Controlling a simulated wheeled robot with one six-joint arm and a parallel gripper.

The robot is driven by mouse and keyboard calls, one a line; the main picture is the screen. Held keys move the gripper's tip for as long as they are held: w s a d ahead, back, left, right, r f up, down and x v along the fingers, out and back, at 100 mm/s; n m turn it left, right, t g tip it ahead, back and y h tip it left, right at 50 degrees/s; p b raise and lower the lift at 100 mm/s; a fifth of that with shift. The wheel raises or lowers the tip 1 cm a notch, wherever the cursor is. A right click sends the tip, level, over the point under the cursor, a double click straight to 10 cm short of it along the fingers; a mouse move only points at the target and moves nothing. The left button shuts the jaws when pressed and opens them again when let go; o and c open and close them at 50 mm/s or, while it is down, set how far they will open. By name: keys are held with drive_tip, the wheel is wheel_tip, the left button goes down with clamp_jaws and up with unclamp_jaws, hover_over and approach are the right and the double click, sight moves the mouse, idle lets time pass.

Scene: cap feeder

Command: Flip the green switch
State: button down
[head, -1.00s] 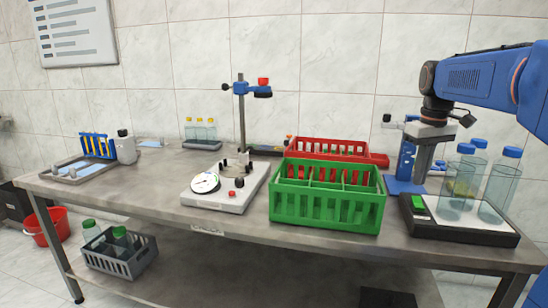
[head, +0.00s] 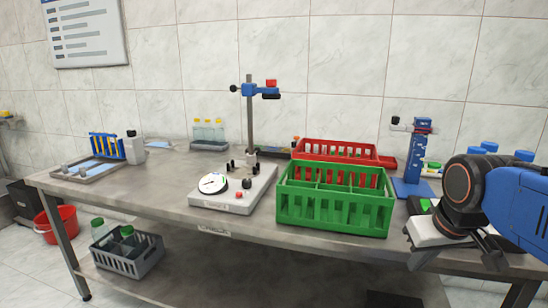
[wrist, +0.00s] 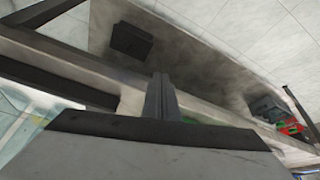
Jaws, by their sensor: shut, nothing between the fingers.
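The green switch (head: 426,204) sits on the dark base at the right end of the bench. Only a small green part of it shows in the head view, just left of my wrist. My gripper (head: 420,260) is low at the front right of the bench, beside and in front of the switch. In the wrist view the two fingers (wrist: 161,92) lie together, shut and empty. I cannot tell whether they touch anything. A bit of green shows behind the gripper body in the wrist view, too hidden to identify.
A green crate (head: 333,222) stands close left of my gripper, with a red crate (head: 340,150) behind it. A blue stand (head: 413,165) and blue-capped bottles (head: 483,150) are behind my wrist. A white instrument (head: 237,200) stands further left.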

drive_tip(key=s+a+f, duration=0.1)
drive_tip(key=s+f, duration=0.6)
drive_tip(key=s, duration=0.1)
drive_tip(key=shift+a+f+m, duration=0.3)
drive_tip(key=shift+a, duration=0.05)
wheel_tip(320, 180, up, 25)
drive_tip(key=m+g, duration=0.1)
drive_tip(key=m, duration=2)
hover_over(424, 202)
drive_tip(key=s+a, duration=0.2)
drive_tip(key=s, duration=0.4)
drive_tip(key=shift+w+d+h, duration=0.15)
drive_tip(key=shift+h, duration=0.25)
drive_tip(key=shift+f, duration=0.15)
drive_tip(key=x, duration=1.4)
drive_tip(key=shift+w, duration=0.1)
